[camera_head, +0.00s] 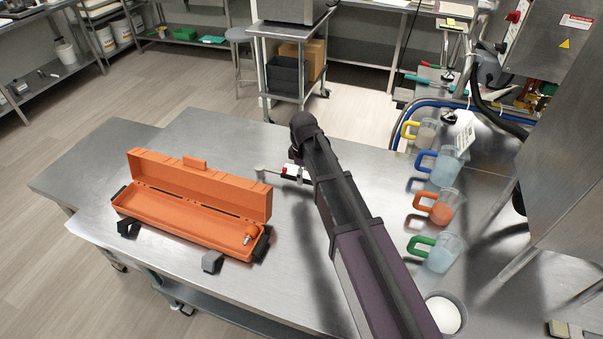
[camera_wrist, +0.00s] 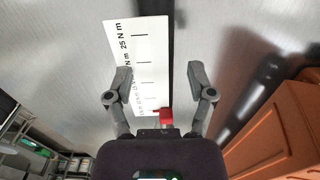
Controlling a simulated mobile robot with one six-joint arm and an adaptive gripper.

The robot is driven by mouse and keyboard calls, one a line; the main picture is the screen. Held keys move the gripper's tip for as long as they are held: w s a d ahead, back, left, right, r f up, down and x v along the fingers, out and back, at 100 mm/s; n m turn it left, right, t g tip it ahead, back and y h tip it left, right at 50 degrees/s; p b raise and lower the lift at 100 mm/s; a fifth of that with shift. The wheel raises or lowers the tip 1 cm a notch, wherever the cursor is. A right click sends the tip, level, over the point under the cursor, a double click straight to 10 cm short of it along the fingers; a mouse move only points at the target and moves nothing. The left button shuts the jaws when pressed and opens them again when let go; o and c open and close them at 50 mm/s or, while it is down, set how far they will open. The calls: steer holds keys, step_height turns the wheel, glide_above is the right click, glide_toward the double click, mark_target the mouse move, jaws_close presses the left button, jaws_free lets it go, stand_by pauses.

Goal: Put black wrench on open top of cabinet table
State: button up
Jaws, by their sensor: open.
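My gripper (camera_wrist: 160,85) is open, its two grey fingers to either side of a black bar (camera_wrist: 165,75) in the wrist view. A white scale plate (camera_wrist: 138,45) marked "25 N m" and a red part (camera_wrist: 166,116) lie along the bar. This looks like the wrench; I see no grip on it. In the head view, a grey rod end (camera_head: 262,173) and a white-and-red piece (camera_head: 290,171) show beside my arm's end, above or on the metal table (camera_head: 310,280); my arm hides the rest. I cannot tell which surface is the cabinet table.
An open orange case (camera_head: 190,229) stands left on the table with a small orange-and-metal item (camera_head: 251,233) inside. Its side also shows in the wrist view (camera_wrist: 270,140). Several jugs with coloured handles, including an orange one (camera_head: 437,208), stand at right. A lower metal surface (camera_head: 80,170) lies left.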

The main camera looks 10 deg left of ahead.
steer(key=shift+r+p, duration=4)
steer(key=shift+r, duration=0.3)
steer(key=s+d+m, duration=0.4)
steer(key=d+m, duration=0.1)
steer(key=d, duration=0.5)
steer(key=s+d+m, duration=0.5)
steer(key=d+m, duration=0.1)
steer(key=d, duration=0.5)
steer(key=s+d+m, duration=0.4)
steer(key=d+m, duration=0.1)
steer(key=d, duration=0.5)
steer(key=shift+s+d, duration=0.3)
steer(key=shift+s, duration=0.05)
steer(key=shift+c, duration=0.9)
